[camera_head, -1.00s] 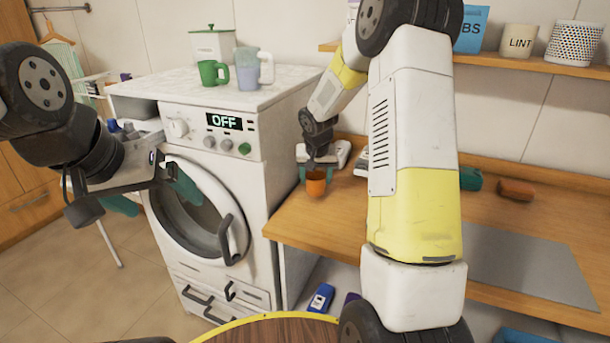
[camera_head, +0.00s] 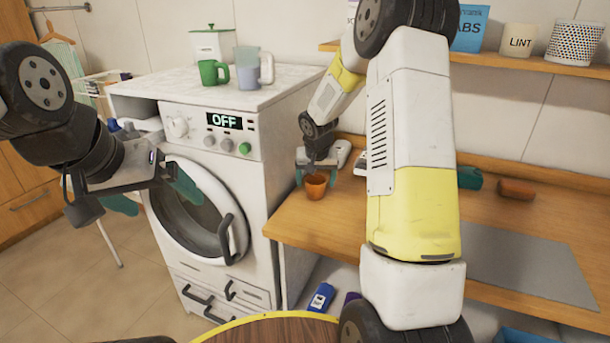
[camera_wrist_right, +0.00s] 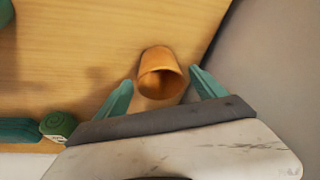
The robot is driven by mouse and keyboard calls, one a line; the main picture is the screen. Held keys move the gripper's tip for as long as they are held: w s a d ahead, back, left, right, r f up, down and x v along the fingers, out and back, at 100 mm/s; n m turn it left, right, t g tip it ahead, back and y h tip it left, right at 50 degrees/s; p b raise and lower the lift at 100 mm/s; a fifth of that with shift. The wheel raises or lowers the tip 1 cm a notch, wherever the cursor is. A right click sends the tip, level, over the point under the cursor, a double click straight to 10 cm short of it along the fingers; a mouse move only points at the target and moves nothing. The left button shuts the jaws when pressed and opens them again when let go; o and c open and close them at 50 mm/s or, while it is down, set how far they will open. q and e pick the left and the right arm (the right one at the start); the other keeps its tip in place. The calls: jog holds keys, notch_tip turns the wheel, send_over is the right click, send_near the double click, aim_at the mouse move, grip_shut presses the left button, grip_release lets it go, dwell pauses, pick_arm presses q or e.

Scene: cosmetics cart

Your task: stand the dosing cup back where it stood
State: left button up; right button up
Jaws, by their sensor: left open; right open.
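The dosing cup (camera_head: 315,187) is a small orange cup at the left end of the wooden counter, near its front edge. In the right wrist view it shows as an orange cup (camera_wrist_right: 157,58) with its mouth turned towards my gripper. It looks slightly tilted in the head view; I cannot tell whether its base rests flat. My right gripper (camera_head: 315,177) is open, its teal fingertips on either side of the cup with visible gaps in the wrist view. My left gripper (camera_head: 158,193) is open and empty in front of the washing machine door.
The washing machine (camera_head: 262,190) stands left of the counter (camera_head: 310,225). A green roll-like item (camera_wrist_right: 58,124) lies near my right gripper. A grey mat (camera_head: 530,265) covers the counter's right part.

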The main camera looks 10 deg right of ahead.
jog(key=d+v, duration=0.1)
jog(key=v, duration=1)
jog(key=s+a+r+n+y, duration=0.1)
jog(key=s+r, duration=0.4)
jog(key=s, duration=0.2)
jog(key=s+a+r, duration=0.1)
jog(key=s+r, duration=0.3)
jog(key=s, duration=0.3)
jog(key=s+a+r+n+t+y, duration=0.1)
jog(key=s+a+n+y, duration=0.1)
jog(key=s, duration=1.3)
jog(key=shift+a+r+t, duration=0.25)
jog(key=shift+a+t, duration=0.15)
jog(key=shift+a, duration=0.05)
